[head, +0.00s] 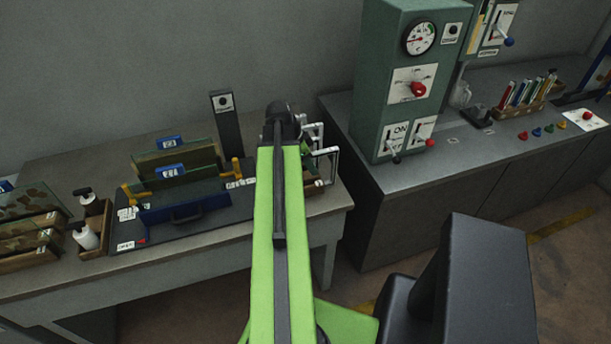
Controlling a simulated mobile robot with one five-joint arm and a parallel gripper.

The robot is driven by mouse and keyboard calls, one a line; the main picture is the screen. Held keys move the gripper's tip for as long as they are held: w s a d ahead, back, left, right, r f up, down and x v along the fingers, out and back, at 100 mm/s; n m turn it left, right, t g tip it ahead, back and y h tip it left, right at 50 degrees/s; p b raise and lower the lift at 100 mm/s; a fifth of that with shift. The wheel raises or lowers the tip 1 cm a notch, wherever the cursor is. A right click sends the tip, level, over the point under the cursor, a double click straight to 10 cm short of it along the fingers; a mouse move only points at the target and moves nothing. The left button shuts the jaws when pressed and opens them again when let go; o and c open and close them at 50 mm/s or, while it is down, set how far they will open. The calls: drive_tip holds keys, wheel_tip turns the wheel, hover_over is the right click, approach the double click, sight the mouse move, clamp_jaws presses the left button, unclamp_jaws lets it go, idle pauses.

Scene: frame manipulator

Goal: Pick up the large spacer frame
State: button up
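Pale metal spacer frames stand upright at the right end of the left workbench. The nearer one (337,164) looks larger, with a thin top bar and side bar showing. Another frame (319,129) stands just behind it. My green arm hides their left parts, so I cannot be sure which is the large one. My arm reaches over the bench, and its black end (281,120) is just left of the frames in the picture. The fingers of my gripper are hidden, and I see no contact with a frame.
Left of my arm are a blue-fronted fixture (185,208) with glass panels, two bottles (87,237) in a tray and a glass rack (30,240). A black post (226,125) stands behind. A green control cabinet (385,85) rises on the right counter (450,170).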

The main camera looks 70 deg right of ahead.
drive_tip(key=shift+f, duration=0.2)
clamp_jaws()
idle(0.3)
